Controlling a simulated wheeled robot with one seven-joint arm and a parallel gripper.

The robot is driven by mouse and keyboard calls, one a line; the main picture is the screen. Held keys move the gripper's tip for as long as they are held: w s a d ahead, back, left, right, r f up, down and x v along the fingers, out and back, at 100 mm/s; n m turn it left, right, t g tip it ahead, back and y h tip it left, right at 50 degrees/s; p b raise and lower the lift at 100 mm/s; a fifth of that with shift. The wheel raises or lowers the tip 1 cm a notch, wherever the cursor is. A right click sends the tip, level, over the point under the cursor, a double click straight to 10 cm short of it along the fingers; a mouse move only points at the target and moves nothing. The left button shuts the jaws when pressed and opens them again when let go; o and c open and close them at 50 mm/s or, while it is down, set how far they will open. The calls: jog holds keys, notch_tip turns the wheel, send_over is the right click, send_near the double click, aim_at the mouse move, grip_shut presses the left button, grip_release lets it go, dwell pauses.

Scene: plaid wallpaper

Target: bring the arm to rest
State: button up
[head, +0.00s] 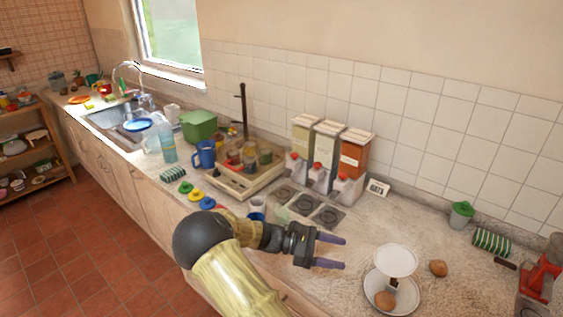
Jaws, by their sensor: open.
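My gripper (330,252) is open, with its two purple-grey fingers apart and nothing between them. It reaches out to the right over the counter (420,219) near the front edge. My arm comes up from the bottom of the picture and bends at a dark round joint. The fingertips point toward a white scale with a round pan (396,260) and stay apart from it. The arm hides part of the counter's front edge.
A brown round item (438,268) and a red device (540,285) are at the right.

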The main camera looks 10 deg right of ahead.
jog(key=s+f+m+t+y, duration=0.1)
jog(key=s+f+m+y, duration=0.3)
jog(key=s+y, duration=0.45)
jog(key=s+a+r+m+t+y, duration=0.5)
jog(key=a+r+m+t+y, duration=0.2)
jog(key=a+r+m, duration=0.1)
jog(key=shift+a+m+t, duration=0.25)
jog(key=shift+m+t, duration=0.05)
jog(key=shift+m, duration=0.6)
jog(key=shift+d, duration=0.1)
